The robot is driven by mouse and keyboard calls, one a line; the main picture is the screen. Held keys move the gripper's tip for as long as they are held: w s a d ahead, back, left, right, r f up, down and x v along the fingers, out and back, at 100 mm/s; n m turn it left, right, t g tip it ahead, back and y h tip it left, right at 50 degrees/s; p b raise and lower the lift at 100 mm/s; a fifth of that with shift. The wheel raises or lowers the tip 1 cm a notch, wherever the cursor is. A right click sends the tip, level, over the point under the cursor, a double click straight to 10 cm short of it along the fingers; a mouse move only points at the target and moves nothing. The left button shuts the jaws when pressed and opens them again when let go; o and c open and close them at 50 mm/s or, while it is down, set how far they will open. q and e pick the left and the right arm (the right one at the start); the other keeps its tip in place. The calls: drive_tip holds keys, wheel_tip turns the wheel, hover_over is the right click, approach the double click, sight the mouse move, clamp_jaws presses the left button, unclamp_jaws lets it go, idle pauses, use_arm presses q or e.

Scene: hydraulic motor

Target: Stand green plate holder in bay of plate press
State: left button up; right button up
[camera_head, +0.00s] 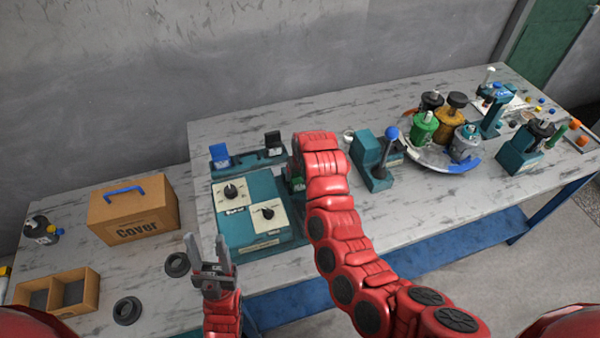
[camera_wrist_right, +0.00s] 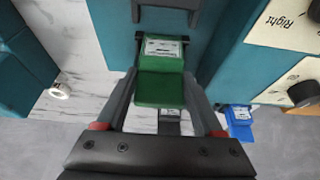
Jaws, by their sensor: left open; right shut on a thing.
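The green plate holder (camera_wrist_right: 160,88), with a white label, is between the fingers of my right gripper (camera_wrist_right: 160,82), which is shut on it. The teal plate press (camera_head: 262,185) has two dial panels on top; in the right wrist view its teal body (camera_wrist_right: 225,50) is beside and beyond the holder. Whether the holder touches the bay is unclear. My right arm hides most of this spot in the head view. My left gripper (camera_head: 208,245) is open and empty, in front of the press at the left.
A blue plate holder (camera_head: 220,156) and a black one (camera_head: 273,143) stand on a teal rack behind the press. A cardboard cover box (camera_head: 132,208) and a divided tray (camera_head: 88,293) are at the left. A blue-knobbed lever device (camera_head: 375,160) and a round carousel (camera_head: 415,155) stand to the right.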

drive_tip(key=shift+f, duration=0.7)
drive_tip(key=o, duration=1.4)
drive_tip(key=shift+r, duration=0.1)
drive_tip(key=shift+r, duration=0.15)
drive_tip(key=b+v, duration=0.1)
drive_tip(key=v, duration=1.1)
